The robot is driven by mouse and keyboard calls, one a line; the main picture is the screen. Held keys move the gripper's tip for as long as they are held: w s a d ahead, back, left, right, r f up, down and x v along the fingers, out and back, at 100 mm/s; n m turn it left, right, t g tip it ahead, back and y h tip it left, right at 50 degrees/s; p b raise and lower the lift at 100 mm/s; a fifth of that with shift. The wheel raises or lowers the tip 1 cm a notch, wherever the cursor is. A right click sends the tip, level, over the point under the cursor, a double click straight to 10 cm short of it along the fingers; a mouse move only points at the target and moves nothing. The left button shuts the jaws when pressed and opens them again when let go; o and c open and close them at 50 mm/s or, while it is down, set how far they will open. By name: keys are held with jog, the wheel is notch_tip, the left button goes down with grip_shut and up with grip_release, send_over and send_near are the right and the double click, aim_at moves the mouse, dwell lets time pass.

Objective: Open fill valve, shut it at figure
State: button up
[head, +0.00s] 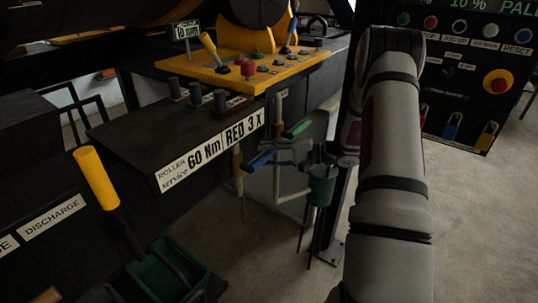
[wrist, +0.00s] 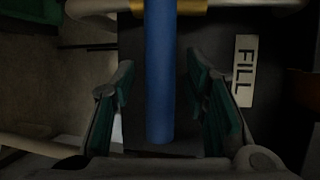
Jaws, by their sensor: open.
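A blue lever handle (head: 262,160) sticks out below the black shelf in the head view. In the wrist view the blue handle (wrist: 160,85) runs lengthwise between my fingers, with a gap on each side. A white label reading FILL (wrist: 244,70) lies to its right on a dark plate. My gripper (wrist: 161,75) is open around the handle, its green-padded fingers apart and not closed on it. In the head view my gripper (head: 285,145) is at the lever, partly hidden by its own links. The valve body is not clear.
The shelf (head: 130,135) with labels and black posts is to the left. A yellow control panel (head: 245,70) is above. A display cabinet (head: 470,75) stands at right, its screen cut off. Open floor lies at lower right.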

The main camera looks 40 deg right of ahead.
jog(key=shift+c, duration=0.2)
grip_shut()
jog(key=shift+f+m+b, duration=0.5)
jog(key=shift+f+b, duration=0.15)
jog(key=s+a+f+m+t+b, duration=0.1)
jog(key=a+f+m+t+b, duration=0.1)
jog(key=m, duration=0.6)
jog(key=s+a+f+m+t+y+b, duration=0.1)
jog(key=a+f+m+t+b, duration=0.2)
jog(key=m, duration=0.6)
jog(key=shift+s+a+f+t, duration=0.4)
jog(key=shift+a+f+t, duration=0.5)
jog(key=shift+a+f, duration=0.5)
